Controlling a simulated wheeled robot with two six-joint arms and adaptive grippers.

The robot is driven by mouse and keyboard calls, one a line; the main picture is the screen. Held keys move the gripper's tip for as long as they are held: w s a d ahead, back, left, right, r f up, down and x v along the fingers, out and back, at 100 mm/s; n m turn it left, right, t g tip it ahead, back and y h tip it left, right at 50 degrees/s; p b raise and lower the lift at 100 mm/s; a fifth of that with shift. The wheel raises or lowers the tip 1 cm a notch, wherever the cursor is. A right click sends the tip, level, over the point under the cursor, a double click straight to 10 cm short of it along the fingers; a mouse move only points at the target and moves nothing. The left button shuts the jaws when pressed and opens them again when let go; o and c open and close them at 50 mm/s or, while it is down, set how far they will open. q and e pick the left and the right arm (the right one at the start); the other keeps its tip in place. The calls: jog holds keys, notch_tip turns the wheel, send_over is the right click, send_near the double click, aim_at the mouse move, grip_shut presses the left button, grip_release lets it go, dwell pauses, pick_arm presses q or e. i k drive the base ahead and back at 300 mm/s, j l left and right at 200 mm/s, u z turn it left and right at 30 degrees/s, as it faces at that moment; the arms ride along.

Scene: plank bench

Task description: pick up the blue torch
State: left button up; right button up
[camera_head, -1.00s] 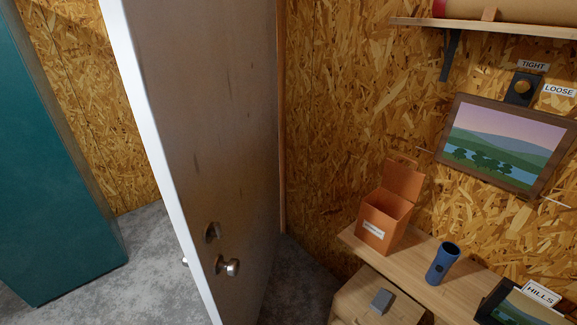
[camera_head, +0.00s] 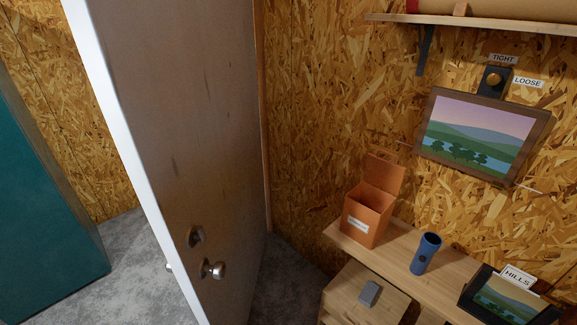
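The blue torch (camera_head: 425,254) stands upright on the plank bench (camera_head: 389,262) at the lower right. It is a short dark blue cylinder with a wider top end. It stands between an orange box and a black holder, apart from both. Neither of my grippers shows in the head view.
The open-lidded orange box (camera_head: 367,215) stands left of the torch. The black holder (camera_head: 508,297) with a picture and a HILLS label is on the right. A small grey block (camera_head: 370,293) lies on a lower wooden surface. A door (camera_head: 180,150) stands at the left.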

aim_at(430, 242)
jog(key=z, duration=1.35)
